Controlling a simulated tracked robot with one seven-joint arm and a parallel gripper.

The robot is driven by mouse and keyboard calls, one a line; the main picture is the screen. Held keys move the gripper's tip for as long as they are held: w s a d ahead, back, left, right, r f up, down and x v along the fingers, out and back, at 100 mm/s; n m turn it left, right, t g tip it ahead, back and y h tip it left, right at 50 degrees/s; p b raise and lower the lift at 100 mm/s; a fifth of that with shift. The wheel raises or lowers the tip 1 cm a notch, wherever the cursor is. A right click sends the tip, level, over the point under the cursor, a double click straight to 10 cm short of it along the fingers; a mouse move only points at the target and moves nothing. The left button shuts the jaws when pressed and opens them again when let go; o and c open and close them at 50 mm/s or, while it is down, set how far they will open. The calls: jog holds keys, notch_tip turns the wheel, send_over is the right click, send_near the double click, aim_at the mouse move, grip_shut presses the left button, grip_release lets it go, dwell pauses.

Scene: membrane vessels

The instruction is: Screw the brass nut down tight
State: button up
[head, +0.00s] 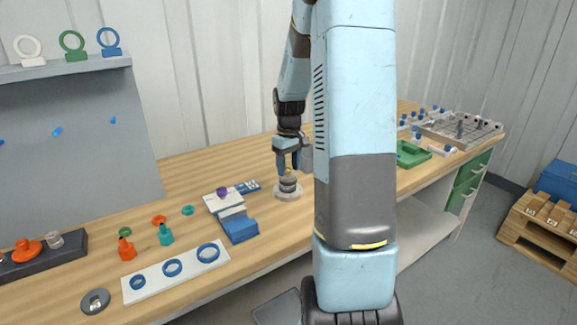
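The brass nut (289,171) is a small yellow spot at the top of a grey stepped vessel (288,185). The vessel stands upright on a pale round base (287,194) on the wooden bench. My gripper (290,167) points down directly over the vessel, with its blue fingers close to the nut. The view is too small to tell whether the fingers touch the nut or are shut on it. My arm hides the bench just right of the vessel.
Left of the vessel are a blue and white block (238,224), a purple knob (222,192) and a white board with blue rings (176,268). A green tray (411,153) and a grid rack (460,131) are at the right. Bare wood (200,165) lies behind.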

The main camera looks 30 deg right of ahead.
jog(key=shift+o, duration=0.5)
notch_tip(320, 180, up, 14)
jog(key=shift+f, duration=0.15)
dwell(0.6)
